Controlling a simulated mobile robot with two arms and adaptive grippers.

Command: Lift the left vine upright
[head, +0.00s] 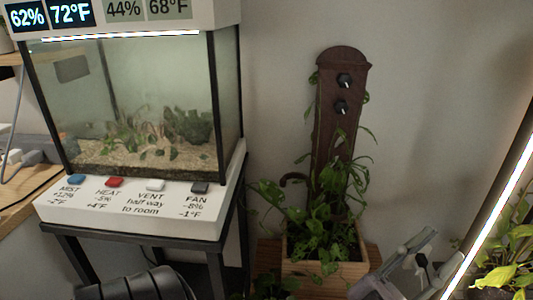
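A wooden planter box (325,272) holds a leafy green plant and a tall, round-topped brown board (335,130) with two dark knob-like fittings. On the left, leafy stems (270,192) spread low and outward beside the box; I take these for the left vine. More leaves (318,240) spill over the box front, so single stems are hard to separate. Other thin stems (362,150) rise along the board.
A terrarium (150,120) on a white control base (150,212) and dark stand fills the left. A bright light bar (497,205) slants across the right, near another leafy plant (505,250). The wall behind the board is bare.

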